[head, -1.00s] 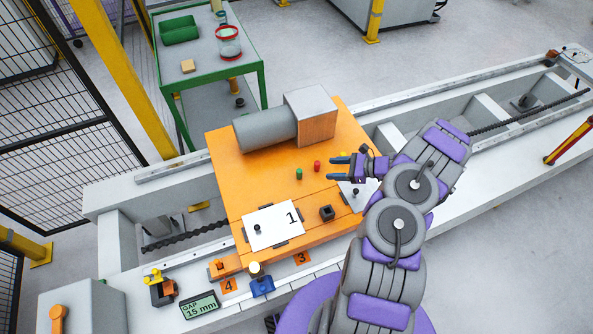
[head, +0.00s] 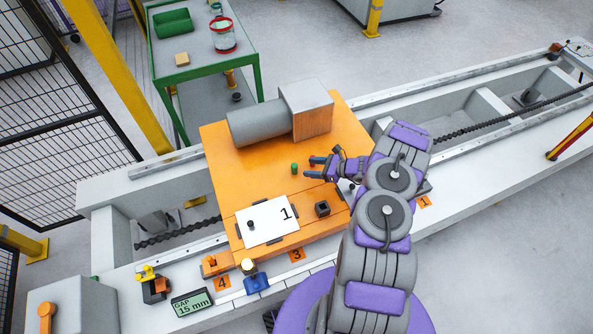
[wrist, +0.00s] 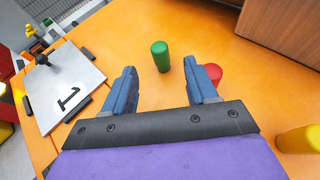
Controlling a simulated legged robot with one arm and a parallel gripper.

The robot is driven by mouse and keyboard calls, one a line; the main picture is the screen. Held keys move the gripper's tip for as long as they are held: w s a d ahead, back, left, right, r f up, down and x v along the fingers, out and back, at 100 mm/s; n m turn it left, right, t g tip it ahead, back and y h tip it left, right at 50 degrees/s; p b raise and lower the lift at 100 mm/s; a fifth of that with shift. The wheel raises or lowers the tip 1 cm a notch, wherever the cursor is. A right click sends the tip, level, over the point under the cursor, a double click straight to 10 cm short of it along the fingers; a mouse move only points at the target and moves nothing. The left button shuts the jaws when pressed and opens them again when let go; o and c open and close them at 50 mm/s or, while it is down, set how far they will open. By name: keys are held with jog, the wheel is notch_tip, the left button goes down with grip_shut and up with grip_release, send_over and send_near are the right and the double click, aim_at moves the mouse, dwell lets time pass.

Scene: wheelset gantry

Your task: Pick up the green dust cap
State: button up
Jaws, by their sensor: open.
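The green dust cap (head: 294,169) stands upright on the orange table (head: 230,170), below the grey cylinder. In the wrist view the green cap (wrist: 160,56) is just beyond the fingertips, roughly between them and nearer the right finger. My gripper (head: 313,168) is open and empty, to the right of the cap, with its two blue fingers pointing at it. The gripper also shows in the wrist view (wrist: 165,72). A red cap (wrist: 213,73) is beside the right finger and partly hidden by it. A yellow cap (wrist: 300,139) stands farther right.
A grey cylinder (head: 258,123) with a block (head: 312,115) on its end lies behind the cap. A white plate marked 1 (head: 267,221) with a black knob and a small dark block (head: 322,208) are in front. The orange surface left of the cap is clear.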

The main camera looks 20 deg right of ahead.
aim_at(294, 169)
jog(key=shift+w+a+f, duration=0.1)
jog(key=shift+w+a, duration=0.2)
jog(key=shift+a, duration=0.45)
jog(key=b+x, duration=0.1)
jog(key=x, duration=0.3)
jog(key=shift+w+f+b, duration=0.15)
jog(key=shift+w+b, duration=0.1)
jog(key=shift+b, duration=0.1)
jog(key=shift+w+f, duration=0.15)
jog(key=shift+w, duration=0.15)
jog(key=shift+a, duration=0.25)
jog(key=c, duration=0.4)
jog(key=shift+d, duration=0.2)
grip_shut()
